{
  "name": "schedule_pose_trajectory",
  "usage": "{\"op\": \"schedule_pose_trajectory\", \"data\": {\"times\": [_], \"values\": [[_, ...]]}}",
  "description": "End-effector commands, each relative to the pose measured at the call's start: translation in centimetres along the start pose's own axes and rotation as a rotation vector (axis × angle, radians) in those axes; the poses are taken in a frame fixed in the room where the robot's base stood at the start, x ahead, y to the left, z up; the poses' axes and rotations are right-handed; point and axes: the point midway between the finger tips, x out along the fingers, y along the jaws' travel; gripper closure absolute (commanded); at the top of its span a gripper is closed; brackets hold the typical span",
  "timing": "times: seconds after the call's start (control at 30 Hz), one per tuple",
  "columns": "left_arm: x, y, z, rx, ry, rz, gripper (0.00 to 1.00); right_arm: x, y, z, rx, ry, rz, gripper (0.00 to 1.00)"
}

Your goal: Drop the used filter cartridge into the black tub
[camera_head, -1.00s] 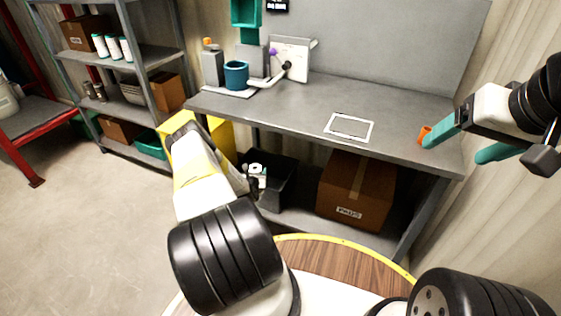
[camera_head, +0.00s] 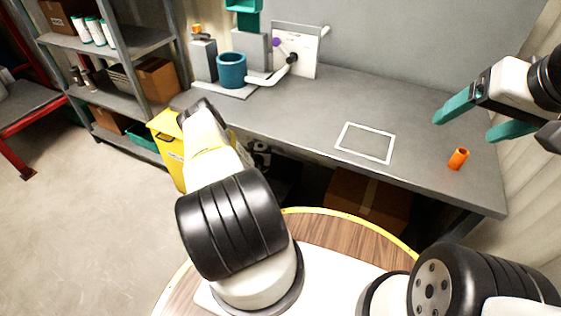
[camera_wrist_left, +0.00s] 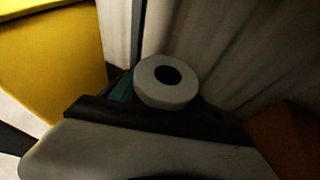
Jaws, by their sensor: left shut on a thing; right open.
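The used filter cartridge (camera_wrist_left: 165,97) is a pale round cylinder with a dark central hole, seen end-on in the left wrist view. My left gripper (camera_wrist_left: 160,104) is shut on it, with a bit of teal finger showing beside it. In the head view my left arm hides most of that gripper; only a small part (camera_head: 262,154) shows below the bench edge. The black tub (camera_head: 287,182) is a dark shape in shadow under the bench, partly behind my arm. I cannot tell whether the cartridge is over it. My right gripper (camera_head: 465,127) is open and empty above the bench's right end.
An orange cylinder (camera_head: 458,159) stands on the grey bench (camera_head: 300,115) near a white outlined rectangle (camera_head: 365,142). A yellow bin (camera_head: 166,142) is left of my left arm. A cardboard box (camera_head: 368,200) sits under the bench. A blue-teal pot (camera_head: 231,70) stands at the back left.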

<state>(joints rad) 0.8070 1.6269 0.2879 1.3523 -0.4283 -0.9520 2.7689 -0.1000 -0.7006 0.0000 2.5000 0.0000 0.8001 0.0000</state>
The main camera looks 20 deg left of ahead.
Motion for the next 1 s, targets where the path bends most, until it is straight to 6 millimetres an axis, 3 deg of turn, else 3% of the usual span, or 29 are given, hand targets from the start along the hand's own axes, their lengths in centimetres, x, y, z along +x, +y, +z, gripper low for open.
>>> {"op": "schedule_pose_trajectory", "data": {"times": [0.4, 0.77, 0.8, 0.9, 1.0], "values": [[1.6, 0.0, -3.9, 0.001, -0.002, 0.000, 1.00, 0.0, 0.0, 0.0, 0.000, -0.001, 0.000, 0.23], [1.8, 0.0, -4.2, 0.001, -0.002, 0.000, 1.00, 0.0, 0.0, 0.0, 0.000, -0.001, 0.000, 0.23], [1.8, 0.0, -4.2, 0.001, -0.002, 0.000, 0.37, 0.0, 0.0, 0.0, 0.000, -0.001, 0.000, 0.23], [1.8, 0.0, -4.2, 0.000, -0.002, 0.000, 0.20, 0.0, 0.0, 0.0, 0.000, -0.001, 0.000, 0.23], [1.8, 0.0, -4.2, 0.000, -0.001, 0.000, 0.20, 0.0, 0.0, 0.0, 0.000, -0.001, 0.000, 0.23]]}}
